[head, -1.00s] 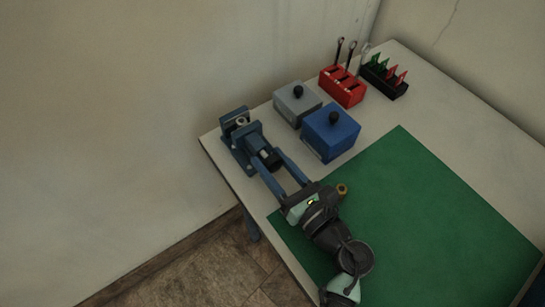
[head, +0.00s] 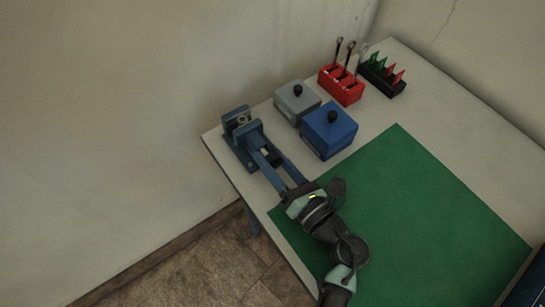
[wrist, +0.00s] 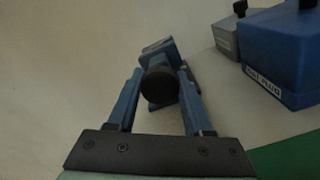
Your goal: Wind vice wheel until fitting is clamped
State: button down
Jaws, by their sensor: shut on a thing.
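The blue vice (head: 228,141) stands at the table's left corner in the head view; part of it also shows at top centre in the wrist view (wrist: 154,47). A small pale round fitting (head: 241,121) sits between its jaws. I cannot tell whether both jaws touch it. The vice wheel (wrist: 160,86) appears in the wrist view as a dark round disc facing me. My gripper (wrist: 160,79) has its two long blue fingers on either side of the wheel and is shut on it. In the head view, my gripper (head: 266,158) reaches up-left to the vice, hiding most of the wheel.
A grey box (head: 292,108) and a blue box (head: 329,138) with black knobs stand right of the vice. Behind them are a red holder (head: 341,88) and a black rack (head: 381,82). The green mat (head: 430,210) is mostly clear.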

jog(key=shift+s+f, duration=0.1)
jog(key=shift+f, duration=0.05)
jog(key=shift+c, duration=1.5)
grip_release()
jog(key=shift+d, duration=0.1)
jog(key=b+v, duration=0.1)
jog(key=v, duration=1.2)
jog(key=shift+b, duration=0.4)
